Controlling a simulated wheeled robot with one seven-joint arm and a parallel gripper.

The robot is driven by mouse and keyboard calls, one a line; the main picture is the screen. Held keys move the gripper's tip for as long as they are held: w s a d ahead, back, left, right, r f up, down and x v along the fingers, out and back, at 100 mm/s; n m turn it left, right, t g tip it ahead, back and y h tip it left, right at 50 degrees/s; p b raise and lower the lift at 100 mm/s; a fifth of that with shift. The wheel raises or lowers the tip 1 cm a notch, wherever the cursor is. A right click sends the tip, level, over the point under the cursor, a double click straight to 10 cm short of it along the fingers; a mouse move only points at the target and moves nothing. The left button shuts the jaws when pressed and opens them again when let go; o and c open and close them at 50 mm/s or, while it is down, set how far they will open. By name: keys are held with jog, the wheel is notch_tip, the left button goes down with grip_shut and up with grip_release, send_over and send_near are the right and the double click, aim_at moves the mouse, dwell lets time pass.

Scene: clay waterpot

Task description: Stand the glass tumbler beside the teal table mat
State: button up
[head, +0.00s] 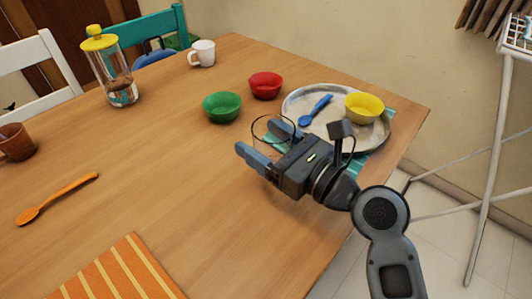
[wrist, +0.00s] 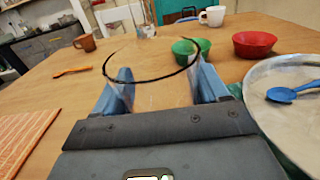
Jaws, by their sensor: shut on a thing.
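The glass tumbler (head: 264,147) is clear, with a thin dark rim. My gripper (head: 260,139) is shut on it, one blue finger on each side. In the wrist view the tumbler (wrist: 155,81) is upright between the fingers of my gripper (wrist: 164,90), its rim above them. The teal table mat (head: 362,162) lies at the table's right end, mostly hidden under a round metal tray (head: 290,101). The tumbler is left of the tray and mat. Whether its base touches the table is hidden.
On the tray are a blue spoon (head: 315,110) and a yellow bowl (head: 364,108). A green bowl (head: 222,107) and red bowl (head: 265,86) stand behind the tumbler. An orange spoon (head: 55,198) and striped cloth (head: 120,275) lie left. The table (head: 180,165) is clear left of my gripper.

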jog(key=shift+f+b, duration=0.35)
jog(key=shift+f, duration=1.05)
jog(key=shift+f, duration=0.1)
jog(key=o, duration=1.3)
jog(key=shift+f, duration=0.1)
jog(key=shift+r, duration=0.2)
jog(key=p+v, duration=0.1)
jog(key=v, duration=1.1)
